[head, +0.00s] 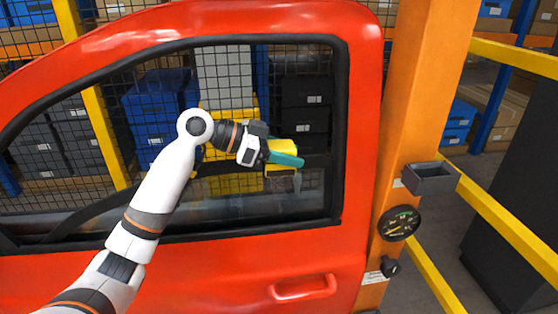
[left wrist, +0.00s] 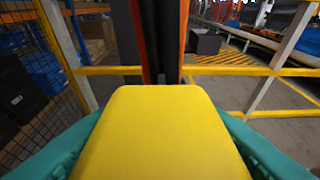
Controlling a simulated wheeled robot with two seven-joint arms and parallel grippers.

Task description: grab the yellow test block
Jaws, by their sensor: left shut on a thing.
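The yellow test block (left wrist: 160,135) fills the lower middle of the left wrist view, between two teal fingers. In the head view the yellow block (head: 282,147) shows at the end of my left arm, partly covered by the teal fingers. My left gripper (head: 288,155) is shut on the block and holds it in front of the window opening of the red door (head: 200,270). My right gripper is not in view.
An orange post (head: 425,90) stands right of the door, with a small dark grey open box (head: 430,178), a round gauge (head: 400,223) and a black knob (head: 391,267). Yellow rails (head: 510,225) run further right. A mesh fence and shelves with bins stand behind the door.

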